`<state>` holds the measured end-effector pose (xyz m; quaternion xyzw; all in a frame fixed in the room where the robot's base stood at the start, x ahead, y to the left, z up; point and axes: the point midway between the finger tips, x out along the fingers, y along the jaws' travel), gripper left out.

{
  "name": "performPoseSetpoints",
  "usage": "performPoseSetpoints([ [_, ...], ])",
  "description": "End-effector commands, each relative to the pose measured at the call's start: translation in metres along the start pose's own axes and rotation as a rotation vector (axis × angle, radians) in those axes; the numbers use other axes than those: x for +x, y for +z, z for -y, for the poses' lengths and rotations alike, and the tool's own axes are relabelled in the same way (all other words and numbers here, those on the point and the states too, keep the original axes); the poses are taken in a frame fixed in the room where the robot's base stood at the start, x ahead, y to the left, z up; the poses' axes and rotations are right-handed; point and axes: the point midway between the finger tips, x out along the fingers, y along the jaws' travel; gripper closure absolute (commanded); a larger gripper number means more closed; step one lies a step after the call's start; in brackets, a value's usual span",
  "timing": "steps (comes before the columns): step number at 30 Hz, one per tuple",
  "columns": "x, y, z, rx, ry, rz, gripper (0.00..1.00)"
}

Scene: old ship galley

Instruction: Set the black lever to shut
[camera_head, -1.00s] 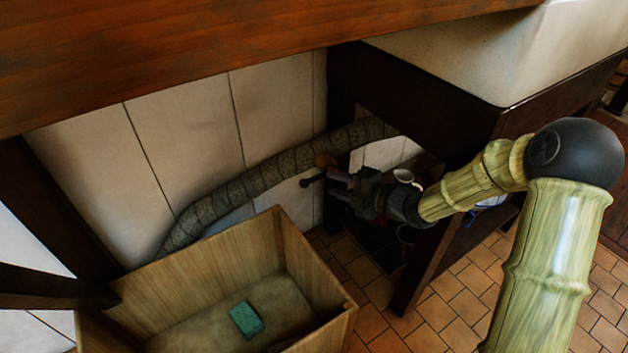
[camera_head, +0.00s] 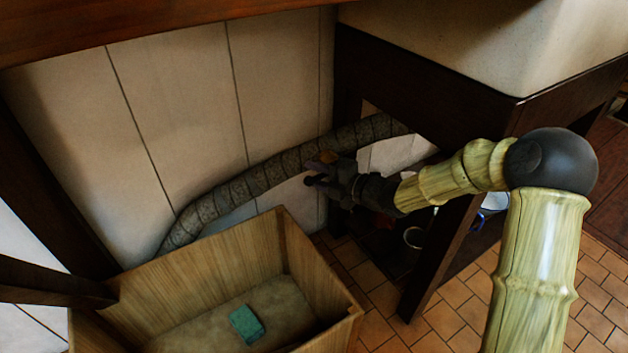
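The black lever (camera_head: 312,181) shows as a small dark knob beside the wrapped pipe (camera_head: 250,183), in front of the pale wall. The lever's shaft is largely hidden by my gripper.
A wooden crate (camera_head: 205,270) with a green block (camera_head: 246,324) in it stands below the pipe. A dark wooden frame (camera_head: 440,95) with a leg (camera_head: 437,262) stands beside my arm, and a wooden beam crosses above. Tiled floor (camera_head: 470,300) is bare at lower right.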

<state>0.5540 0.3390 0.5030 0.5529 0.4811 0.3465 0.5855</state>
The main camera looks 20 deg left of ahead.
Motion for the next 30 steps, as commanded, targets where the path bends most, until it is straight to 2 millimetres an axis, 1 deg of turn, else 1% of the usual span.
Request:
performPoseSetpoints([
  [1, 0.004, 0.001, 0.002, -0.001, 0.001, 0.0, 0.66],
  [3, 0.007, 0.001, 0.001, 0.0, 0.0, 0.001, 0.66],
  [10, 0.007, 0.001, 0.0, 0.001, -0.001, 0.002, 0.66],
  [11, 0.007, 0.001, 0.0, 0.001, -0.001, 0.002, 0.68],
  [15, 0.007, 0.001, 0.0, 0.001, -0.001, 0.002, 0.95],
  [16, 0.007, 0.001, 0.0, 0.001, -0.001, 0.002, 1.0],
  [24, 0.007, 0.002, 0.0, 0.0, -0.001, 0.004, 1.0],
  [30, 0.005, 0.011, -0.001, -0.011, -0.005, 0.017, 1.0],
])
